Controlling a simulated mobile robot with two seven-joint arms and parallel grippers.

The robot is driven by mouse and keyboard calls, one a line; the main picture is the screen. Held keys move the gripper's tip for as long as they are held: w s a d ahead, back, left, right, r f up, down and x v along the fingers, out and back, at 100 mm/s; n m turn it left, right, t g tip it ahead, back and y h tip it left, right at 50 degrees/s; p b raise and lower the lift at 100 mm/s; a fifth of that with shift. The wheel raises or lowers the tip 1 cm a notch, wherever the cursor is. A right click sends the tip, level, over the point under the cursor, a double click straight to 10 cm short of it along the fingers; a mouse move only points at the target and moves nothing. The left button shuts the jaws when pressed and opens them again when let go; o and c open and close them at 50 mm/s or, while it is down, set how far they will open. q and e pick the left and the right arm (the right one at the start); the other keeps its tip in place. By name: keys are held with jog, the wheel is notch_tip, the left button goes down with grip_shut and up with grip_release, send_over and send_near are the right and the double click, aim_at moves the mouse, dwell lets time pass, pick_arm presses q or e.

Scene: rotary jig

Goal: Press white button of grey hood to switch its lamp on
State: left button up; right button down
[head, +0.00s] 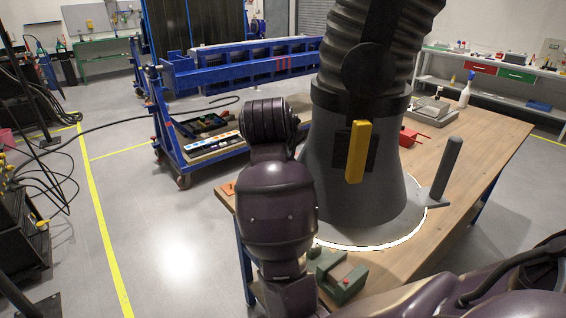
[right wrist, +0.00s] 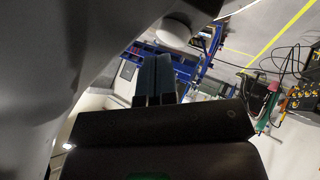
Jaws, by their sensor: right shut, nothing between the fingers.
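The grey hood (head: 350,200) stands over the wooden table in the head view, with a yellow handle (head: 357,152) on its front and a ribbed hose above. A bright white line runs along its lower rim. No white button shows on the side facing the head camera. In the right wrist view, a round white button (right wrist: 176,32) sits beside a large grey surface, probably the hood (right wrist: 85,50). My right gripper (right wrist: 155,58) is shut and empty, its dark fingertips just below the button in the picture; a gap looks visible between them. My left gripper is not in view.
The wooden table (head: 485,150) carries a dark post (head: 446,170) right of the hood, a green fixture (head: 338,276) in front and a red item (head: 409,137) behind. My purple arm links stand close to the hood's left. A blue cart (head: 190,150) is beyond.

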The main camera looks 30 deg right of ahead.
jog(key=shift+r, duration=0.45)
notch_tip(320, 180, up, 6)
dwell(0.8)
dwell(0.4)
